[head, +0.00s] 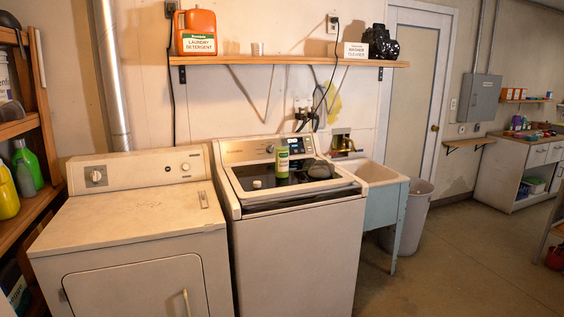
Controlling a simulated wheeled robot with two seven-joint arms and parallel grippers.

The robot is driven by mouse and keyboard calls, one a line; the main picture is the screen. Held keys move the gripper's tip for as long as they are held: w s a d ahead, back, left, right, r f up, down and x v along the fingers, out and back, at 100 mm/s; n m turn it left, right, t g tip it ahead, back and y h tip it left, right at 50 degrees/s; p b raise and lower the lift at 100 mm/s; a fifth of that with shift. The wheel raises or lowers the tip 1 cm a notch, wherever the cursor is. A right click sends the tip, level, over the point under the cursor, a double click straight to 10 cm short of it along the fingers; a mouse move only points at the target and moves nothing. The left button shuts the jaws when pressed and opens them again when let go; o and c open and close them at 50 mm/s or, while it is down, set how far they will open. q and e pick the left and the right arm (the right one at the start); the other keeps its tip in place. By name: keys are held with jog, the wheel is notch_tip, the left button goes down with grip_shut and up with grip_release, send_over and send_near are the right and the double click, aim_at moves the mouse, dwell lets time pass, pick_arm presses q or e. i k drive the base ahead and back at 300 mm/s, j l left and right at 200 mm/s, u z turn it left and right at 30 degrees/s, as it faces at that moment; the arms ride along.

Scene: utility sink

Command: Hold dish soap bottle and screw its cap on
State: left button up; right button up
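A small green bottle with a pale label (282,162), which looks like the dish soap bottle, stands upright on the dark lid of the top-loading washer (295,265). A small whitish piece (257,184) lies on the lid to the left of the bottle and apart from it; it may be the cap, but it is too small to be sure. The bottle's top is too small to make out in detail. Neither of my grippers is in view.
A dark rounded item (320,171) lies on the lid right of the bottle. A dryer (130,225) stands left, a utility sink (385,195) and bin (415,213) right. A wall shelf (290,61) holds an orange detergent jug (196,22). The floor at right is clear.

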aim_at(281, 145)
jog(key=u, duration=0.85)
jog(key=i+l+u, duration=0.2)
jog(key=l+u, duration=0.3)
jog(key=i+l+u, duration=0.1)
jog(key=l+u, duration=0.4)
jog(key=l, duration=0.2)
jog(key=l+u, duration=0.45)
jog(key=l, duration=0.7)
jog(key=k+l+u, duration=0.1)
jog(key=l, duration=0.5)
jog(key=k+l, duration=0.1)
jog(key=l, duration=0.45)
jog(key=l+u, duration=0.15)
jog(key=l, duration=0.4)
jog(key=k+l, duration=0.15)
jog(key=l, duration=0.4)
